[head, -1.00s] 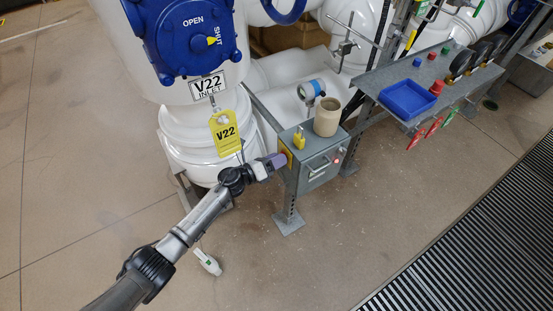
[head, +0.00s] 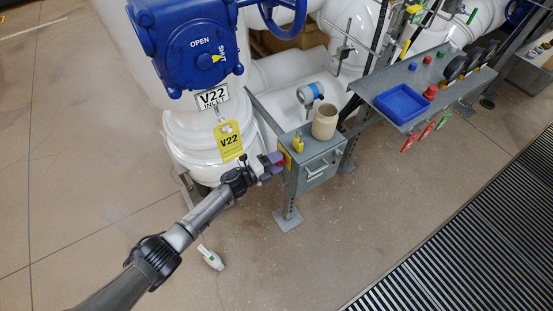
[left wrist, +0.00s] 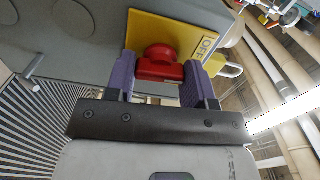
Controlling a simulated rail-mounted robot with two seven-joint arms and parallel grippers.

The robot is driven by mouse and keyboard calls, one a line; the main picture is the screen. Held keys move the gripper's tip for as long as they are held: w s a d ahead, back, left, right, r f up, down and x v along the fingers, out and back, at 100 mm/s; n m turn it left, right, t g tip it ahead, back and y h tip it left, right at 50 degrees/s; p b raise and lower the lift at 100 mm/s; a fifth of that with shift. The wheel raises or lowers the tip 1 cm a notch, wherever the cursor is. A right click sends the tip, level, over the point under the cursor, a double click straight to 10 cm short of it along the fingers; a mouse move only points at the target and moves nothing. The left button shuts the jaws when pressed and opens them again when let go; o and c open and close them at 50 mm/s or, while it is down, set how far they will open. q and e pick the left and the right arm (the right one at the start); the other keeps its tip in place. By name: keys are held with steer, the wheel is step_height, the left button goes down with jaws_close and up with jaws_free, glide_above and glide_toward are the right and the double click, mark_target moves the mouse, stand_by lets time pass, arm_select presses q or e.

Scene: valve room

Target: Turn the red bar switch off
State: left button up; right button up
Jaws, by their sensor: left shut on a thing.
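The red bar switch (left wrist: 160,64) sits on a yellow plate (left wrist: 150,28) on the side of the grey box (head: 318,168). The word OFF shows on the plate to the right of the switch in the left wrist view. My left gripper (head: 275,163) is at the box's left side in the head view, its purple fingers on either side of the red bar. It is shut on the bar, as the left wrist view (left wrist: 160,75) also shows. My right gripper is not in view.
A beige cup (head: 325,121), a yellow padlock (head: 298,145) and a blue-faced gauge (head: 311,92) are on or behind the box top. The yellow V22 tag (head: 229,141) hangs close above my left gripper. A shelf with a blue tray (head: 402,104) stands at right.

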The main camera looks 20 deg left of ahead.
arm_select(q)
steer(key=shift+n+p, duration=1.2)
steer(key=shift+n, duration=2.8)
steer(key=o, duration=0.9)
steer(key=shift+p+v, duration=2.35)
steer(key=shift+v, duration=4.6)
